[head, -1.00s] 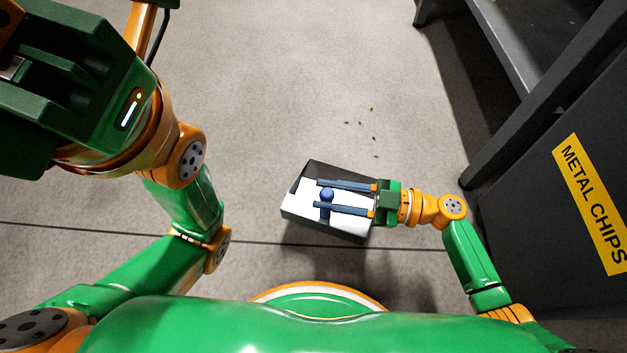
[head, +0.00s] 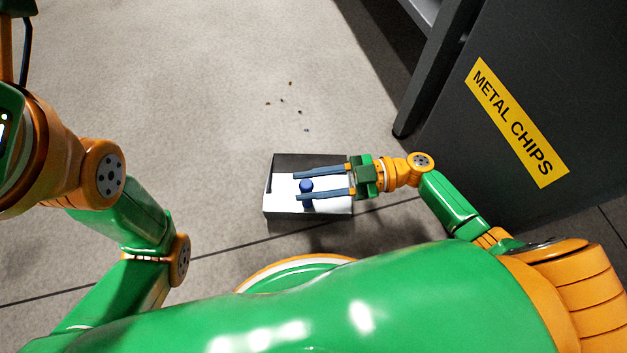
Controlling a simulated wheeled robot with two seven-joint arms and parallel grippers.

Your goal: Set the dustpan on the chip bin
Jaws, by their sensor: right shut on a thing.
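The dustpan (head: 284,210) is a shallow open box, dark inside at the back with a white face, near the middle of the head view. A blue knob (head: 306,186) shows on it, between the fingers of my right gripper (head: 298,186). My right gripper is shut on the dustpan by this knob. The chip bin (head: 560,110) is a large dark grey box at the right, with a yellow METAL CHIPS label (head: 516,122). The dustpan is to the left of the bin, apart from it. My left gripper is out of view; only its arm shows at the left.
Several small dark chips (head: 282,100) lie on the grey concrete floor beyond the dustpan. A dark post (head: 438,70) stands beside the bin at the upper right. The floor (head: 200,80) at the upper left is clear.

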